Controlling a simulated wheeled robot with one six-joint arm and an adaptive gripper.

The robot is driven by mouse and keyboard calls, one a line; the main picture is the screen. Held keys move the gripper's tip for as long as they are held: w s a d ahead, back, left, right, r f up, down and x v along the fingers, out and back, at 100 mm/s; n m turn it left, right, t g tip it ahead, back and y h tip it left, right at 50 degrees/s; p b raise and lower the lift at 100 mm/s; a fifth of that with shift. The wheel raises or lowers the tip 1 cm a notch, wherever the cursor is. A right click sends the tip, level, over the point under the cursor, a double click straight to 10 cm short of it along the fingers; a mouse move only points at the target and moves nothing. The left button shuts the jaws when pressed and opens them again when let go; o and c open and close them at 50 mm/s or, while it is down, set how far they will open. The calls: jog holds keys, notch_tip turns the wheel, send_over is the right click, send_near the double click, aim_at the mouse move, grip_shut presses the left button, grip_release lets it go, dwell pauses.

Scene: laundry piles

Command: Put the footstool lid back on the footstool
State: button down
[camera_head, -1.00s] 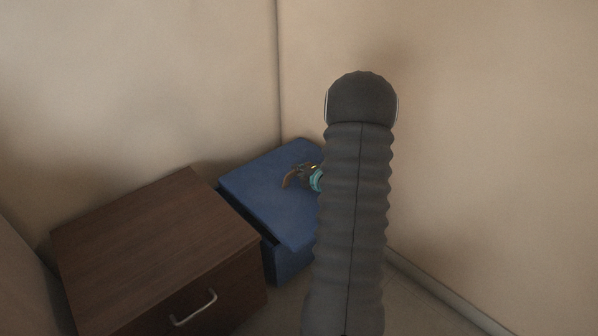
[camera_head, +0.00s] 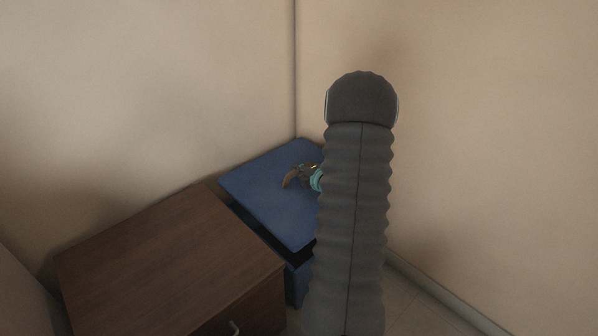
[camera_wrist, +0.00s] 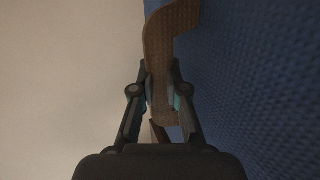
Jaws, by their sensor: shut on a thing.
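The footstool lid (camera_head: 262,195) is a flat blue padded panel with a brown looped handle (camera_head: 294,177). My gripper (camera_head: 314,178) is mostly hidden behind my arm in the head view. In the wrist view my gripper (camera_wrist: 162,88) is shut on the handle (camera_wrist: 168,25), with the lid's blue woven surface (camera_wrist: 265,80) along the right. The blue footstool (camera_head: 298,284) shows only in part below the lid. A dark gap lies between the lid's near edge and the footstool, and the lid sits off to the left and back of it. My arm hides the right side of both.
A dark brown wooden cabinet (camera_head: 165,262) with a metal drawer handle (camera_head: 235,328) stands close on the left. Beige walls (camera_head: 470,130) meet in a corner just behind the lid. Some bare floor (camera_head: 405,292) shows at the lower right.

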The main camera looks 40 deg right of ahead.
jog(key=shift+b, duration=0.4)
jog(key=shift+f+b, duration=1.95)
jog(key=shift+b, duration=0.4)
jog(key=shift+f, duration=2.1)
jog(key=shift+f, duration=0.3)
